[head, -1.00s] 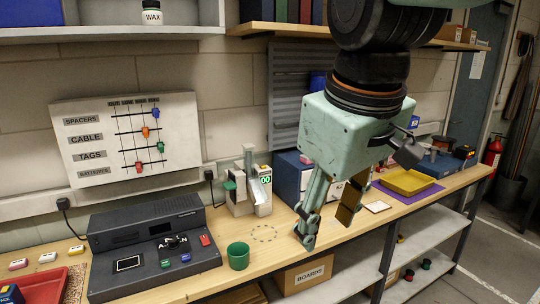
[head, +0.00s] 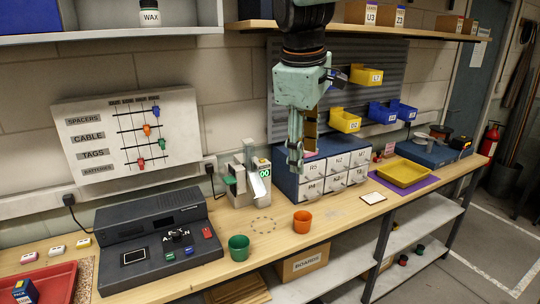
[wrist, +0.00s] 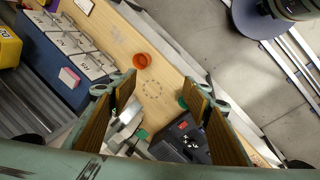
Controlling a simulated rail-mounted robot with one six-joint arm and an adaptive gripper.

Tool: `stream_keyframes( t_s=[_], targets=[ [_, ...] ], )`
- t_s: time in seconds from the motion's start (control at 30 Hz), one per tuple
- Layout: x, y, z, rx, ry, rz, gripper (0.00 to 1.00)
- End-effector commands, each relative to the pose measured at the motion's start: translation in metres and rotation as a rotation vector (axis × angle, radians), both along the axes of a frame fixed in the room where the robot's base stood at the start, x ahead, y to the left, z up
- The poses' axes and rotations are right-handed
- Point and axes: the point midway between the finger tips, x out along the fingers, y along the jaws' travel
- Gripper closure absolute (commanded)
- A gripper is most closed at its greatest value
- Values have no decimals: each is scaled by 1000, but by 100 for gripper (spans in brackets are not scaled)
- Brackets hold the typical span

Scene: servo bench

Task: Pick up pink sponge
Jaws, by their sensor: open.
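The pink sponge (wrist: 69,77) lies on top of the blue drawer cabinet (wrist: 42,73) in the wrist view, left of my fingers and near the drawer fronts. In the head view only a small pink patch of the sponge (head: 309,154) shows beside my gripper; the rest is hidden. My gripper (head: 297,165) hangs in front of the cabinet's left end in the head view, pointing down. In the wrist view my gripper (wrist: 162,90) has its fingers wide apart with nothing between them, above and to one side of the sponge.
An orange cup (head: 302,221) and a green cup (head: 239,247) stand on the bench in front. A white device (head: 249,181) with a green display stands left of the cabinet. Yellow bins (head: 345,121) hang on the panel behind. A yellow tray (head: 403,173) lies to the right.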

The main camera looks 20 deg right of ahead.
Motion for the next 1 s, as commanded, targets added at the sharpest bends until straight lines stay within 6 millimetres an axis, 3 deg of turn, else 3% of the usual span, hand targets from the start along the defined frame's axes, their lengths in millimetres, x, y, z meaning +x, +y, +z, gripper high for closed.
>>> stream_keyframes(
  t_s=[0.47, 1.0],
  targets=[
    [98, -32, -3, -90, 80, 210, 56],
    [200, -71, -31, -180, 179, 452, 56]
  ],
)
